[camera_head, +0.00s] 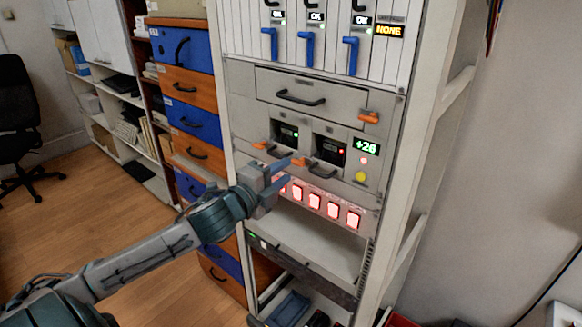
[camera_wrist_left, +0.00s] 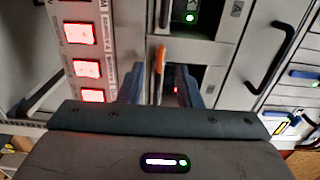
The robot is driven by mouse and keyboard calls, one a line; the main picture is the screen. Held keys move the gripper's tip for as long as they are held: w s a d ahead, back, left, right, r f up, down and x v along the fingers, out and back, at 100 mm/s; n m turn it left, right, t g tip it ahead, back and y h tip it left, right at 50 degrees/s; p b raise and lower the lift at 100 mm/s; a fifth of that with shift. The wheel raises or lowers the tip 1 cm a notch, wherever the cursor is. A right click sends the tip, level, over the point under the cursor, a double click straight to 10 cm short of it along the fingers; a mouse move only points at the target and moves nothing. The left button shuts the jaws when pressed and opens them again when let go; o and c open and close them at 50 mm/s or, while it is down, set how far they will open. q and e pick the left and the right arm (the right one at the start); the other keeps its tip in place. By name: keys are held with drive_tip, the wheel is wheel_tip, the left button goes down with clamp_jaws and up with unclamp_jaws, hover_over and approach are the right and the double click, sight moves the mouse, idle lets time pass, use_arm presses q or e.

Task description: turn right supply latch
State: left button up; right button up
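The right supply (camera_head: 345,141) sits in the rack's middle unit and shows a red light. Its orange latch (camera_head: 299,161) is at its lower left. In the left wrist view the orange latch (camera_wrist_left: 159,62) shows between my two fingers. My left gripper (camera_head: 287,172) is open, its blue fingertips just in front of the latch. The left wrist view also shows my left gripper (camera_wrist_left: 160,88), one finger on each side of the latch. I cannot tell whether they touch it. My right gripper is not in view.
The left supply (camera_head: 287,132) has a green light and its own orange latch (camera_head: 259,145). A drawer with a dark handle (camera_head: 300,99) is above, and several red-lit switches (camera_head: 333,210) are below. A "+26" display (camera_head: 366,146) and yellow button (camera_head: 360,177) are at the right.

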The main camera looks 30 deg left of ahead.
sight(296, 165)
use_arm(q)
drive_tip(key=shift+w+d+p, duration=0.15)
drive_tip(key=shift+w+p, duration=0.1)
drive_tip(key=shift+w, duration=0.65)
drive_tip(key=shift+w+d+p, duration=0.1)
drive_tip(key=shift+w+p, duration=0.1)
drive_tip(key=shift+w, duration=0.65)
drive_tip(key=shift+c, duration=0.4)
clamp_jaws()
